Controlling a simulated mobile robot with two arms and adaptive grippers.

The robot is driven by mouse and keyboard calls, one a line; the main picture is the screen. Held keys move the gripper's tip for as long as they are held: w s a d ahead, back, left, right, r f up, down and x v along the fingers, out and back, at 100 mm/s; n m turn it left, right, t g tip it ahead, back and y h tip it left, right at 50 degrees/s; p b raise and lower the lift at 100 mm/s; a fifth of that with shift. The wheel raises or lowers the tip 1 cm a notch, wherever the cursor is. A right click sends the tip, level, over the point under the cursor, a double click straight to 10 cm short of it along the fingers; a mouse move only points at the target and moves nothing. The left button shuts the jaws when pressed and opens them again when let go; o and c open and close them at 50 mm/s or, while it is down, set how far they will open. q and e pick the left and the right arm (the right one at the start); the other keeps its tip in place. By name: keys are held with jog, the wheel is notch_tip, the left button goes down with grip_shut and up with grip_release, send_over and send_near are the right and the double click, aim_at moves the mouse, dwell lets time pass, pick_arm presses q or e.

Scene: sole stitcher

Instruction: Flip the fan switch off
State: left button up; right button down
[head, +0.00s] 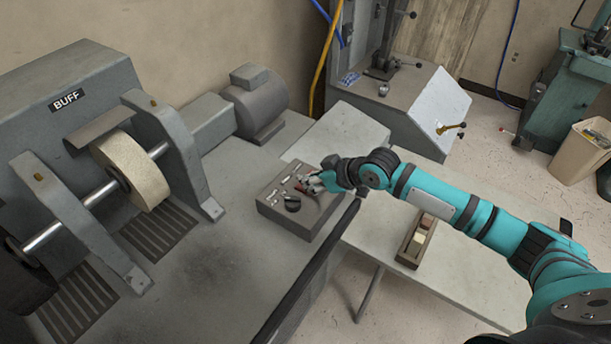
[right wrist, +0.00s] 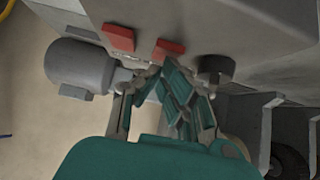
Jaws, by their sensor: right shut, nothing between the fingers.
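A grey control box (head: 292,224) sits on the buffing machine's bench, with small light marks and a black knob (head: 292,203) on its top face. In the right wrist view the box carries two red switches, one at the left (right wrist: 118,38) and one near the middle (right wrist: 168,48), and the black knob also shows there (right wrist: 215,68). I cannot read which switch is the fan's or its position. My right gripper (head: 313,183) is shut and empty, over the far right part of the box. In the right wrist view its fingers (right wrist: 160,75) are close to the middle red switch; contact is unclear.
The buffing machine with a pale wheel (head: 130,170) on a shaft stands at the left, a grey motor (head: 256,103) behind the box. A low table (head: 450,250) with a tray of blocks (head: 417,241) lies under my right arm. A sloped grey machine (head: 420,105) stands behind.

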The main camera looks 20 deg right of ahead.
dwell(0.3)
notch_tip(320, 180, up, 4)
jog(key=p, duration=0.4)
jog(key=shift+w+a+r+p, duration=0.1)
jog(key=shift+r+p, duration=0.1)
jog(key=shift+p, duration=0.1)
jog(key=r+b+v, duration=0.1)
jog(key=b+v, duration=0.1)
jog(key=v, duration=0.7)
jog(key=shift+w+a+r, duration=0.2)
jog(key=shift+w+r, duration=0.05)
jog(key=shift+r, duration=0.05)
